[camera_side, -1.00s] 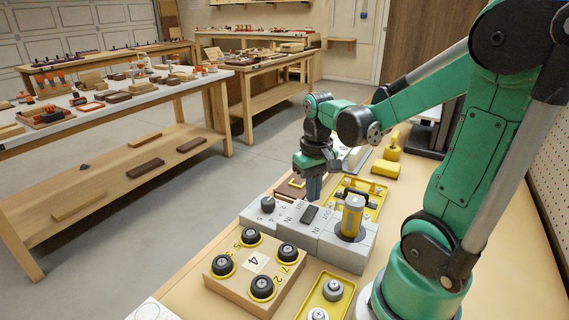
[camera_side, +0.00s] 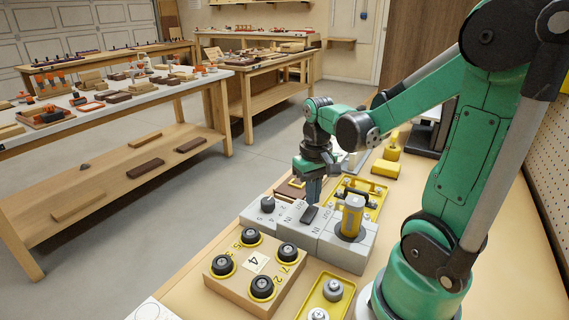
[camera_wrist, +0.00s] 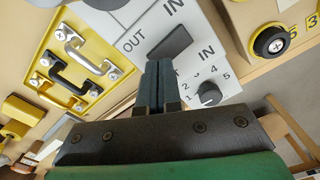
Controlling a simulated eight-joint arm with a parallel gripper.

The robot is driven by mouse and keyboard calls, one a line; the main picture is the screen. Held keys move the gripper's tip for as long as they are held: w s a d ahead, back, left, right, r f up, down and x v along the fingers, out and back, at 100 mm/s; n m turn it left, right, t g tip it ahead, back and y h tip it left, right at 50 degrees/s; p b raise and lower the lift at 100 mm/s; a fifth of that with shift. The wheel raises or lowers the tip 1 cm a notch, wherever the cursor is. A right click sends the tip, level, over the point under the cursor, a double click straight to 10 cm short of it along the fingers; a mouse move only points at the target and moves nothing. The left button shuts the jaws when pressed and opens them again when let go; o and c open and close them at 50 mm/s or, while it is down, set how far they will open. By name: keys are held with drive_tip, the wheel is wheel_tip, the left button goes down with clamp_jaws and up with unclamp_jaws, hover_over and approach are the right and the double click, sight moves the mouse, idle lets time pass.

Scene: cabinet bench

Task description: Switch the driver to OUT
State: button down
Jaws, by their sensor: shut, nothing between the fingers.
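The driver is a grey unit with a black rocker switch (camera_side: 310,214) on its sloped top, lettered OUT and IN. In the wrist view the rocker (camera_wrist: 170,43) is dark and slanted, with OUT to its left and IN to its right and above. My gripper (camera_side: 313,200) points down over the far end of the rocker. In the wrist view my gripper (camera_wrist: 162,66) has its fingers together and empty, at the rocker's lower-left end. The fingers cover part of the panel there. I cannot tell whether they touch the rocker or which way it is tipped.
A dial (camera_side: 267,204) with numbers stands left of the rocker, and a yellow cylinder (camera_side: 352,215) on a grey block close to its right. A knob board (camera_side: 222,283) lies in front. A yellow tray (camera_side: 372,200) with handles lies behind.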

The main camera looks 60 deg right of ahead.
drive_tip(key=shift+f, duration=0.8)
drive_tip(key=shift+r, duration=3.5)
drive_tip(key=w+a+n+t, duration=0.2)
drive_tip(key=a+n+t, duration=0.1)
drive_tip(key=a, duration=0.3)
drive_tip(key=w+a+n+t, duration=0.2)
drive_tip(key=a+n+t, duration=0.1)
drive_tip(key=a, duration=0.4)
drive_tip(key=shift+w+r+t, duration=0.25)
drive_tip(key=shift+w+t, duration=0.1)
drive_tip(key=shift+t, duration=0.25)
wheel_tip(320, 180, up, 7)
drive_tip(key=g, duration=0.7)
hover_over(312, 209)
drive_tip(key=a, duration=0.2)
drive_tip(key=shift+d+f, duration=0.1)
drive_tip(key=shift+f, duration=0.05)
